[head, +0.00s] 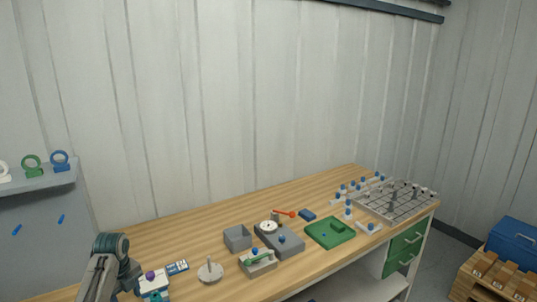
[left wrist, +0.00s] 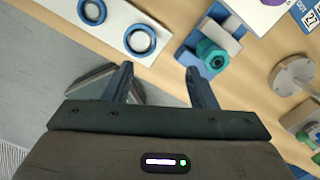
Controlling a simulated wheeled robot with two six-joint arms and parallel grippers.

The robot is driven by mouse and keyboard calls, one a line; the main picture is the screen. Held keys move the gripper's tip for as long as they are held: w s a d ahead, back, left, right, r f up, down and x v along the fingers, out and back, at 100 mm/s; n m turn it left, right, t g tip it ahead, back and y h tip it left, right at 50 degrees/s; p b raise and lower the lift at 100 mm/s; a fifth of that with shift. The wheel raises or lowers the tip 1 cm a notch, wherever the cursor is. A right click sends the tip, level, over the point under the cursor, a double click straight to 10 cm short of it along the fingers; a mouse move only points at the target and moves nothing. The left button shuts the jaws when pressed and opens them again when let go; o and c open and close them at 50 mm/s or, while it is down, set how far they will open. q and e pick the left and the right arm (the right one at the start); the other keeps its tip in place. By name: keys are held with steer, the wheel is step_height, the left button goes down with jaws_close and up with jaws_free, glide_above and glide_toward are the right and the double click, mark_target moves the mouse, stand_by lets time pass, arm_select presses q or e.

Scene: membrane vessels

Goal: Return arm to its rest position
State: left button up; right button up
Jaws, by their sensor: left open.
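My left arm (head: 108,262) stands at the lower left of the head view, over the near-left end of the wooden bench. In the left wrist view my left gripper (left wrist: 160,82) is open, with its two dark fingers apart and nothing between them. The fingers are over the bench edge, with grey floor showing below. A blue fixture with a green hex part (left wrist: 212,53) lies just beyond the right finger, apart from it as far as I can tell. My right gripper is in neither view.
A white plate with two blue rings (left wrist: 117,24) lies ahead of the fingers. A round grey disc with a post (head: 210,271), a grey open box (head: 237,237), a green tray (head: 330,233) and a grid rack (head: 397,201) stand along the bench (head: 200,225). A shelf with rings (head: 40,180) is at left.

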arm_select(q)
steer(key=s+d+f+n, duration=0.3)
steer(key=s+n, duration=0.1)
steer(key=s, duration=0.3)
steer(key=s+d+f+n+t, duration=0.1)
steer(key=s+d+f+n, duration=0.25)
steer(key=s, duration=0.25)
steer(key=s+d+f+n, duration=0.2)
steer(key=s+f+n, duration=0.15)
steer(key=s, duration=0.35)
steer(key=s+d+r+n+t, duration=0.1)
steer(key=s+d+r+n, duration=0.15)
steer(key=s+n, duration=0.55)
steer(key=s+d+r+n+t, duration=0.1)
steer(key=s+d+r+n, duration=0.2)
steer(key=s, duration=0.9)
step_height(320, 180, down, 38)
steer(key=a+n+g+b, duration=0.1)
steer(key=a+b, duration=0.2)
steer(key=b, duration=0.3)
steer(key=s+a+f+g+b, duration=0.1)
steer(key=s+f+b, duration=0.3)
steer(key=s+f, duration=1.4)
step_height(320, 180, down, 4)
steer(key=shift+s+f, duration=0.1)
steer(key=shift+s, duration=0.3)
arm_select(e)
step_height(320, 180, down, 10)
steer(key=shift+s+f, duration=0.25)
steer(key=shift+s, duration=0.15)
